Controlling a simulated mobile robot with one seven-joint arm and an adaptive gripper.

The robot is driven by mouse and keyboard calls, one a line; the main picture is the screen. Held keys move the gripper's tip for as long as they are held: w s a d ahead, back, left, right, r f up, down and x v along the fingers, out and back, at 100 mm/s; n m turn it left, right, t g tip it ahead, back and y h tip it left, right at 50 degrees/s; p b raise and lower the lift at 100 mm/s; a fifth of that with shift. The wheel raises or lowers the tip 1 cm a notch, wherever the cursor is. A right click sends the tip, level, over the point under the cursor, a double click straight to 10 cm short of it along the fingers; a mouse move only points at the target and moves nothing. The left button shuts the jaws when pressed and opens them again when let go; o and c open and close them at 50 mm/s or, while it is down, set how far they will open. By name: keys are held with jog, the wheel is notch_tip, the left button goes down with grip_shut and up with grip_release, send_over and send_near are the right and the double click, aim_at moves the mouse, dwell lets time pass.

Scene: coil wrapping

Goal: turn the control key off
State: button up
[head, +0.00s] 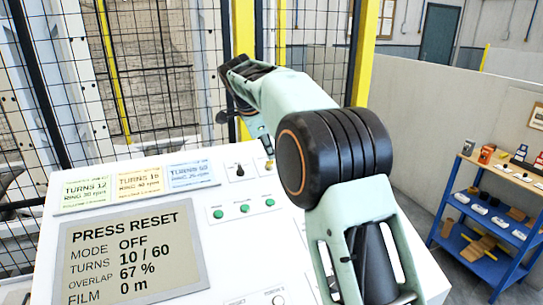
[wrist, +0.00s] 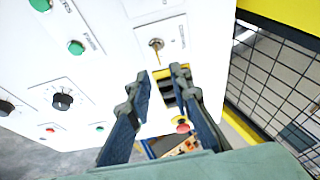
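The control key (wrist: 156,44) is a small brass-coloured key in a round lock on the white panel, in the wrist view. It also shows small in the head view (head: 268,164), beside my arm. My gripper (wrist: 158,74) is open, with its two dark fingers apart and nothing held between them. The fingertips lie just below the key in the wrist picture; I cannot tell how far they are from the panel. In the head view my arm hides part of the panel. The screen (head: 132,252) reads PRESS RESET, MODE OFF, TURNS 10 / 60.
Green buttons (head: 244,208) and a black knob (head: 238,170) sit near the key. More black knobs (wrist: 63,101) and a red button (wrist: 183,127) show in the wrist view. A yellow-framed mesh fence (head: 150,70) stands behind the panel. A blue shelf cart (head: 490,215) stands right.

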aim_at(269, 164)
jog(key=p+x, duration=0.1)
jog(key=x, duration=0.4)
jog(key=shift+f, duration=0.15)
grip_shut()
